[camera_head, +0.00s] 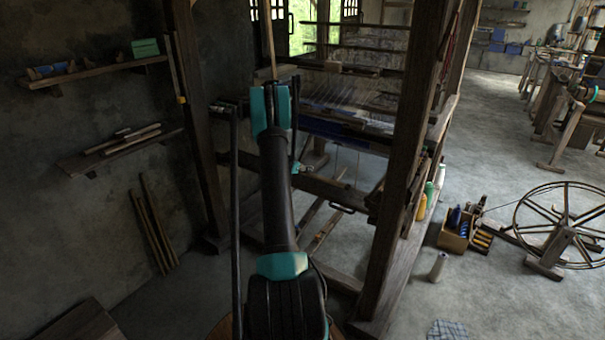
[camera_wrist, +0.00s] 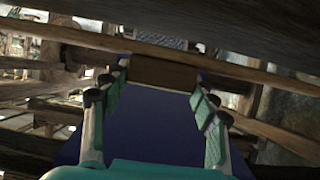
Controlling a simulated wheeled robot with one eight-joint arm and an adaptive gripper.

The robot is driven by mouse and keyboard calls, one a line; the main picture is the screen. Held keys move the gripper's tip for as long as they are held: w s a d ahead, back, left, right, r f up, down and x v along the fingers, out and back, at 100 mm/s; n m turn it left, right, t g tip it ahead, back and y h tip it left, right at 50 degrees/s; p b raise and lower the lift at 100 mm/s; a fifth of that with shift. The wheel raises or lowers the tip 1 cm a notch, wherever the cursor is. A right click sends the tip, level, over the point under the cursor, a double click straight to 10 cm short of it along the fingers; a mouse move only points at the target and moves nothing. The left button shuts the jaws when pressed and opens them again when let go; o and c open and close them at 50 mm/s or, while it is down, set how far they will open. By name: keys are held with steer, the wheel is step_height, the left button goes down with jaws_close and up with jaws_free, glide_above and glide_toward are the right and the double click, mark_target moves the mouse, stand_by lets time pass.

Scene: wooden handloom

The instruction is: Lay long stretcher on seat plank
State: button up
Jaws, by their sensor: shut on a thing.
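My gripper (camera_head: 271,95) is in front of the loom, its teal fingers pointing away from the head camera. A slim light-brown wooden bar (camera_head: 268,38), which looks like the long stretcher, rises from between the fingers to the top edge of the head view. In the wrist view, the fingers (camera_wrist: 160,82) are shut on a short brown wooden face (camera_wrist: 165,74), apparently part of the same bar. The bar's far end is out of the head view. I cannot pick out the seat plank with certainty. The bar appears held up, clear of any plank.
A thick loom post (camera_head: 405,150) stands right of my arm, and a dark post (camera_head: 195,120) stands left. Blue cloth (camera_head: 340,130) lies on the loom ahead. Wall shelves (camera_head: 95,70) are at left. A spinning wheel (camera_head: 565,215) and a bobbin box (camera_head: 455,235) stand right on open floor.

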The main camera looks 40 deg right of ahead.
mark_target(301, 172)
steer(key=shift+f, duration=1.55)
steer(key=shift+f, duration=0.1)
steer(key=o, duration=1.3)
